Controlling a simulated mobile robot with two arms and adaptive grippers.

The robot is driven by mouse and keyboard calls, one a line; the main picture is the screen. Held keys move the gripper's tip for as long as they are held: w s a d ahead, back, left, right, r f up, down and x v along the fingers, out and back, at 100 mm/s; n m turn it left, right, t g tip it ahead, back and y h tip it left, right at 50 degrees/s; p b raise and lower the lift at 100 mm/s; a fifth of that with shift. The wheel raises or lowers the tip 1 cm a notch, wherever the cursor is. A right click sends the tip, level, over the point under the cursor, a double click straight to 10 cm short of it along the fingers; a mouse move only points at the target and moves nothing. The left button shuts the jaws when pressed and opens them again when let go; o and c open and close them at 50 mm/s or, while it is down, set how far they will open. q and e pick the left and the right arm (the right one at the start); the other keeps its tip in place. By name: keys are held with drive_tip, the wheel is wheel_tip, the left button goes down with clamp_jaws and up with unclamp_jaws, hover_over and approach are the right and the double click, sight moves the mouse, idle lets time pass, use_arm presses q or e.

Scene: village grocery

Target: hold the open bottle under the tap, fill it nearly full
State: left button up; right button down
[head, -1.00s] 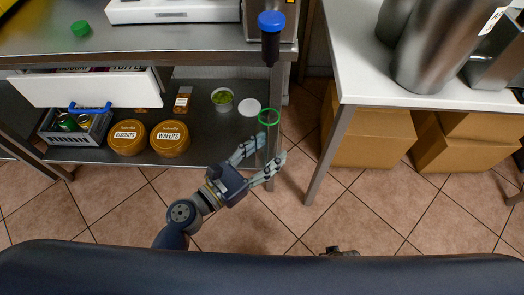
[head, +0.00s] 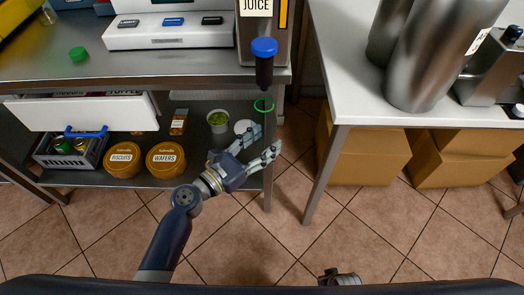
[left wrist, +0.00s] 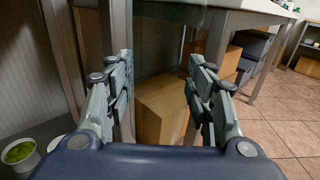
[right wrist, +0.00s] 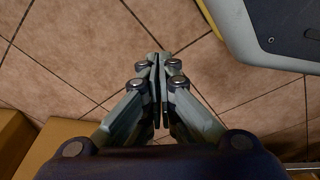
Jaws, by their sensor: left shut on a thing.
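The tap (head: 264,72) has a blue top and a dark spout, on the front of the juice dispenser (head: 262,28). My left gripper (head: 268,142) is shut on the open bottle (head: 263,105). The bottle is clear, and only its green neck ring shows plainly, just below the spout in the head view. The gap between ring and spout is hard to judge, and no liquid can be made out. The left wrist view shows the left fingers (left wrist: 165,90) apart around the see-through body. A green cap (head: 78,53) lies on the counter. My right gripper (right wrist: 160,65) is shut and empty over the floor.
The steel counter (head: 170,65) has a shelf below with biscuit and wafer tins (head: 165,160), a green-filled cup (head: 218,121) and a crate (head: 72,158). A white table (head: 350,85) with metal canisters stands at the right, cardboard boxes (head: 350,160) beneath. The floor between is clear.

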drive_tip(key=shift+s+d+f+p, duration=0.15)
drive_tip(key=shift+s+f+p, duration=0.2)
drive_tip(key=shift+s+f, duration=0.4)
drive_tip(key=shift+s+d+f+p, duration=0.1)
drive_tip(key=shift+s+f+p, duration=0.2)
drive_tip(key=shift+s+f, duration=0.35)
idle(1.2)
